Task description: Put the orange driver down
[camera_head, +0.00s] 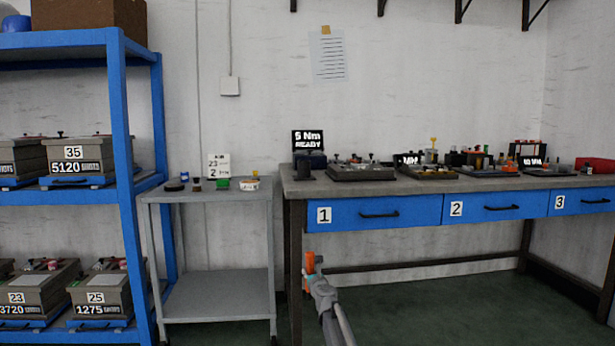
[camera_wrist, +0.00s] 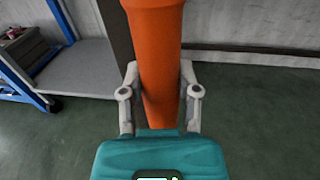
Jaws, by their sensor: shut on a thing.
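The orange driver (camera_wrist: 157,50) stands between the two grey fingers of my gripper (camera_wrist: 160,95) in the wrist view, and the fingers close on its sides. A teal block (camera_wrist: 160,155) with a small lit green display sits at its near end; I cannot tell for certain whether they are joined. In the head view my gripper (camera_head: 314,268) is low, in front of the workbench's left end and below its top, with the driver (camera_head: 309,262) showing small and orange in it. The driver is in the air, apart from any surface I can see.
The workbench (camera_head: 300,193) has numbered blue drawers and carries trays, displays and a "5 Nm READY" screen (camera_head: 308,140). A grey trolley (camera_head: 200,193) with small items stands left of it, its lower shelf (camera_head: 218,298) bare. A blue rack (camera_head: 122,150) holds labelled boxes.

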